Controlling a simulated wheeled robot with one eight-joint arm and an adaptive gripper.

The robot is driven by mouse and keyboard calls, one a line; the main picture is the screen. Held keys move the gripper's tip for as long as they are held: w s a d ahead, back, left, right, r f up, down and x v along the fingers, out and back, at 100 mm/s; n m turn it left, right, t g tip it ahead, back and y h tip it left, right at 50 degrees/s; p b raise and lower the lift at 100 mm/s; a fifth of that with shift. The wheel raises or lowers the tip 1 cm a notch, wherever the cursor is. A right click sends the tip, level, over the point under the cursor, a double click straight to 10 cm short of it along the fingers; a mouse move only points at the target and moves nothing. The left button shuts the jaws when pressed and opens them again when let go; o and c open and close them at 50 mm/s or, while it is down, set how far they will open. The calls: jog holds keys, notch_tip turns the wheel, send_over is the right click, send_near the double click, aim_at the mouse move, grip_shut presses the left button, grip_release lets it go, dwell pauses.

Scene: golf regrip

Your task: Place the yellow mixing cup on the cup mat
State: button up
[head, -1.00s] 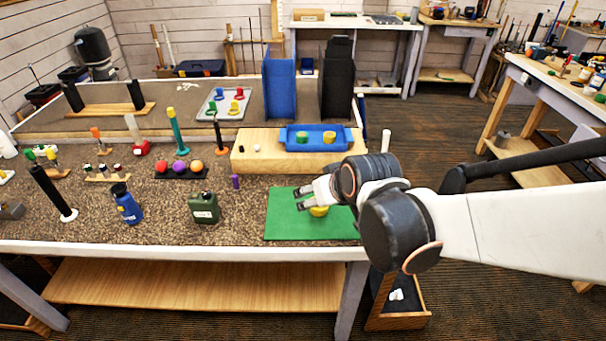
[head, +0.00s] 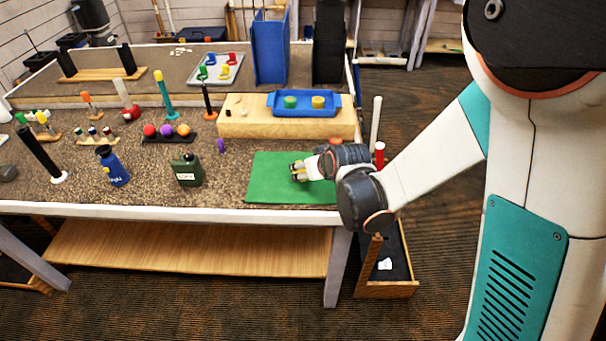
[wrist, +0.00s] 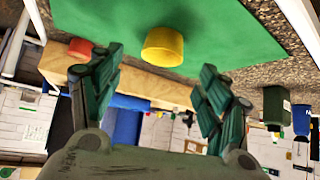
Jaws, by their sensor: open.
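The yellow mixing cup (wrist: 163,47) stands on the green mat (wrist: 225,28) in the wrist view. In the head view my gripper is over the green mat (head: 275,190) and mostly hides the cup. My gripper (head: 298,171) is open and low over the mat. In the wrist view its two fingers (wrist: 162,72) are spread on either side of the cup's picture, with gaps, and the cup lies beyond the tips.
The wooden block (head: 240,124) stands behind the green mat and bears a blue tray (head: 303,111) with a green and a yellow piece. A dark green canister (head: 187,170) and a blue bottle (head: 113,167) stand to the left. The table's front edge is close.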

aim_at(302, 171)
jog(key=shift+a+b+x, duration=0.2)
jog(key=shift+b+x, duration=1.1)
jog(key=shift+x, duration=2.25)
jog(key=shift+r, duration=0.1)
jog(key=c, duration=1)
jog(key=shift+r, duration=0.1)
jog(key=shift+c, duration=0.2)
